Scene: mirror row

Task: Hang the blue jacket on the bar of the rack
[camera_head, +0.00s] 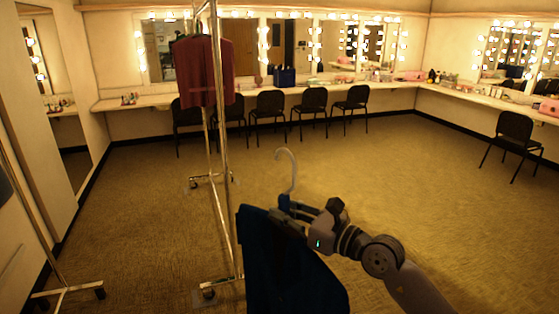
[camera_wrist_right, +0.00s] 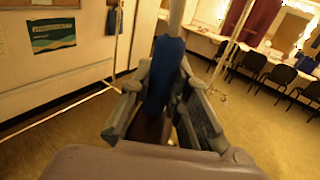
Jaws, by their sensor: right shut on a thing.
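The blue jacket (camera_head: 285,270) hangs on a hanger with a pale hook (camera_head: 289,165) that points up. My right gripper (camera_head: 290,208) is shut on the jacket's hanger just below the hook, in front of and to the right of the rack. In the right wrist view the fingers close around a blue part (camera_wrist_right: 165,75) at the hanger's neck. The rack (camera_head: 222,130) is a chrome frame on casters, seen nearly end-on. Its top bar (camera_head: 203,7) runs along the upper edge of the head view, partly cut off. The hook is apart from the bar. My left gripper is not in view.
A dark red garment (camera_head: 205,70) hangs on the rack's far part. Several black chairs (camera_head: 270,105) stand along the mirror counter (camera_head: 300,88). Another metal stand (camera_head: 55,285) is at the far left.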

